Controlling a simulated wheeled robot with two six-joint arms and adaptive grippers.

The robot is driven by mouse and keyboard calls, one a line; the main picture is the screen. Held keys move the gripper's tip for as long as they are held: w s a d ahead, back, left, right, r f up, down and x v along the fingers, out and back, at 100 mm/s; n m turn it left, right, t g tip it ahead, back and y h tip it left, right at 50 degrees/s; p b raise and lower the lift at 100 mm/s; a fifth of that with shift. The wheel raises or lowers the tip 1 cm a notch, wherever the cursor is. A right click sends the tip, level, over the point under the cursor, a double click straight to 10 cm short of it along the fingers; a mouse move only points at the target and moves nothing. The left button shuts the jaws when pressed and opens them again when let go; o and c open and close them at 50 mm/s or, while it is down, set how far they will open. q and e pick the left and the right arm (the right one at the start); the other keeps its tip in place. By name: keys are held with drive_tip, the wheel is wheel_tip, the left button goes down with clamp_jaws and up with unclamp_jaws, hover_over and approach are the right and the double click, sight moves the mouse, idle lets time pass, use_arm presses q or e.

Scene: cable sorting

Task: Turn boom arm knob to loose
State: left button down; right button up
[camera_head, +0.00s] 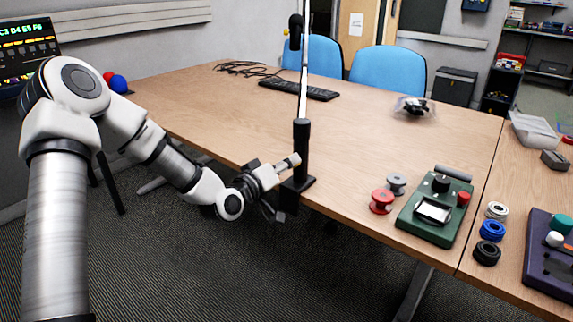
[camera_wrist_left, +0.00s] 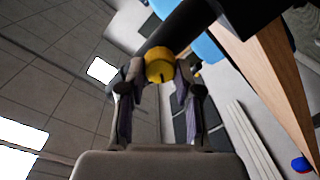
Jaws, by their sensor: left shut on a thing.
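The boom arm (camera_head: 302,145) is a black upright post with a thin silver rod above it, clamped to the near edge of the wooden table. Its black tube crosses the top of the left wrist view (camera_wrist_left: 178,30). The knob (camera_wrist_left: 158,65) is yellow and round, with a small dark mark on its face. My left gripper (camera_head: 287,164) is at the post's left side, and in the wrist view its two fingers (camera_wrist_left: 158,76) are shut on the knob, one on each side. In the head view the knob is hard to make out. My right gripper is not in view.
A green device (camera_head: 408,227), a red spool (camera_head: 381,201) and a grey spool (camera_head: 396,183) sit right of the post. A keyboard (camera_head: 312,92) and dark cables (camera_head: 240,69) lie farther back. The table's middle (camera_head: 375,130) is clear.

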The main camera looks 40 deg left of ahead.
use_arm(q)
drive_tip(key=shift+a+f+n+b, duration=0.1)
drive_tip(key=shift+n+b, duration=0.55)
drive_tip(key=shift+n, duration=2.75)
drive_tip(key=shift+h, duration=0.3)
drive_tip(key=c, duration=0.8)
unclamp_jaws()
